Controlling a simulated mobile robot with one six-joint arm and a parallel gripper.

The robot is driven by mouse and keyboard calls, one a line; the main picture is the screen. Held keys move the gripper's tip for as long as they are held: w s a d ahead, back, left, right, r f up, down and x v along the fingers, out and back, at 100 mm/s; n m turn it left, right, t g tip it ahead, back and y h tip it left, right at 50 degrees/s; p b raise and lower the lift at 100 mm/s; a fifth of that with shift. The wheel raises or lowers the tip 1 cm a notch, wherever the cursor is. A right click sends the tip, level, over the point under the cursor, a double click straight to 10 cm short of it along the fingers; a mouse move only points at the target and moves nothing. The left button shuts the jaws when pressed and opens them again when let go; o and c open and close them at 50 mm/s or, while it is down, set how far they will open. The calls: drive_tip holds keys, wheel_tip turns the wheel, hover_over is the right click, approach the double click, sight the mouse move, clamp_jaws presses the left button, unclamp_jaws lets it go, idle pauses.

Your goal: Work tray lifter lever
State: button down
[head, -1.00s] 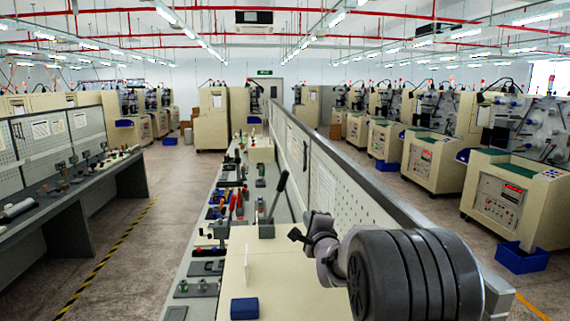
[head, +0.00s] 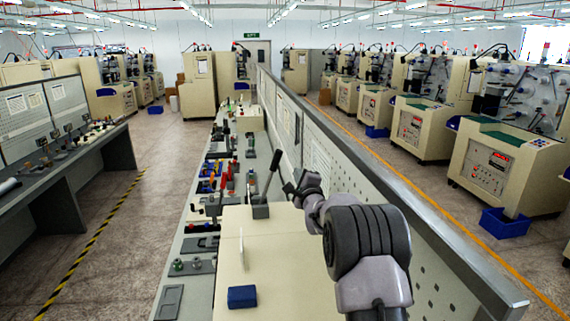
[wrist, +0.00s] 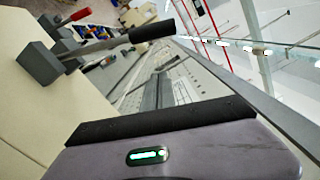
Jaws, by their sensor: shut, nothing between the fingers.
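The lever (head: 269,172) has a grey shaft with a black grip and rises from a dark grey base block (head: 260,211). It leans to the right in the head view. In the wrist view the same lever shows its black grip (wrist: 152,31) pointing right and its base block (wrist: 40,63) at left. My gripper (head: 290,188) is shut and empty, just right of the lever and below its grip in the picture. It looks apart from the lever. In the wrist view my gripper's housing fills the bottom and its fingertips cannot be made out.
A cream work surface (head: 280,262) carries a blue block (head: 242,296) and a thin white upright plate (head: 241,247). A perforated panel (head: 370,200) runs close along the right. Several tools lie on the bench beyond. A second lever with a red grip (wrist: 76,17) stands behind.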

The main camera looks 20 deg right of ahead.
sight(270, 178)
drive_tip(key=w+a, duration=0.1)
drive_tip(key=w+a+r+p, duration=0.1)
drive_tip(key=w, duration=0.1)
drive_tip(key=w+a, duration=0.1)
drive_tip(key=shift+w+r+p, duration=0.15)
drive_tip(key=shift+p, duration=0.25)
drive_tip(key=shift+a, duration=0.15)
